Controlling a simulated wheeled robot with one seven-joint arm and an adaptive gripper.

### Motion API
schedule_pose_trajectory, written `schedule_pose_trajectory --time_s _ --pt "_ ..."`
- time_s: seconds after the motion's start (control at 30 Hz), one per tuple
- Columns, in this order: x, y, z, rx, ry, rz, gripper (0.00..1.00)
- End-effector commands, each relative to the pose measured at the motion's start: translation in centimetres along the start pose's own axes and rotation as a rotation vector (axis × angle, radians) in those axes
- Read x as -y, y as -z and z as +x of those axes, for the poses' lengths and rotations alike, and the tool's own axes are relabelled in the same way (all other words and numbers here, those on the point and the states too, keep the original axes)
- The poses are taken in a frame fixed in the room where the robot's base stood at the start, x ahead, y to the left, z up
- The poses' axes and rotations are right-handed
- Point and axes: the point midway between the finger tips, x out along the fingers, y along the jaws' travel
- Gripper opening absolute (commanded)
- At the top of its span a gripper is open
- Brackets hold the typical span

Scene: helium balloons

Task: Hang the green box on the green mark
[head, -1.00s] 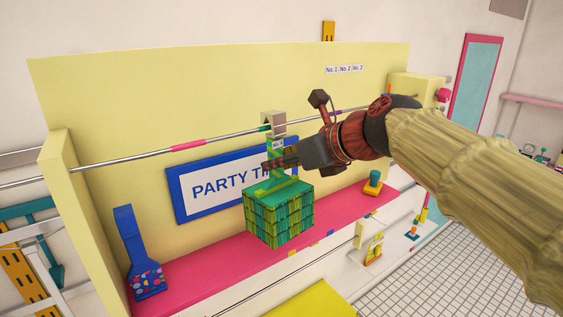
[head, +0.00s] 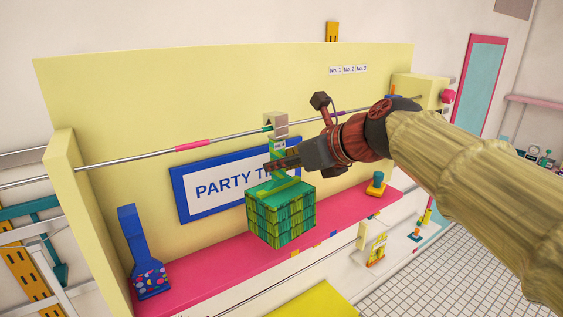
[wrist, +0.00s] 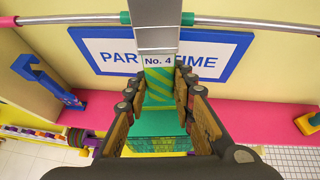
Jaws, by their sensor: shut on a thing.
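The green box (head: 280,215) hangs upright below my gripper (head: 284,161), in front of the yellow panel. Its green strap rises to a grey hook (head: 276,120) at the top. My gripper is shut on this strap, just under the hook. In the wrist view the strap carries a "No. 4" label (wrist: 158,60). The green mark (wrist: 187,19) on the rod shows at both sides of the hook, which covers its middle. The hook is at the rod, but I cannot tell whether it bears on it. The box's lower part is hidden in the wrist view.
The metal rod (head: 120,160) runs across the panel, with a pink mark (head: 193,145) to the left and a purple one to the right. A pink shelf (head: 220,267) lies below, with a blue object (head: 147,265) at left and a yellow-and-teal one (head: 377,184) at right.

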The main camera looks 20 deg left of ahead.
Motion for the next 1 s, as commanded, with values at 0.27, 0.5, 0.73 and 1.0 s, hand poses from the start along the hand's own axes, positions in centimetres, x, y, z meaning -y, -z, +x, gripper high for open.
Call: schedule_pose_trajectory --time_s 0.27,0.5,0.73,1.0 --pt "0.0 0.4 0.3 0.001 0.0 0.0 0.0" --pt "0.0 0.8 0.6 0.001 0.0 0.0 0.0" --pt "0.0 1.1 0.8 0.001 0.001 0.0 0.0" --pt "0.0 1.1 0.9 0.001 0.001 0.0 0.0"
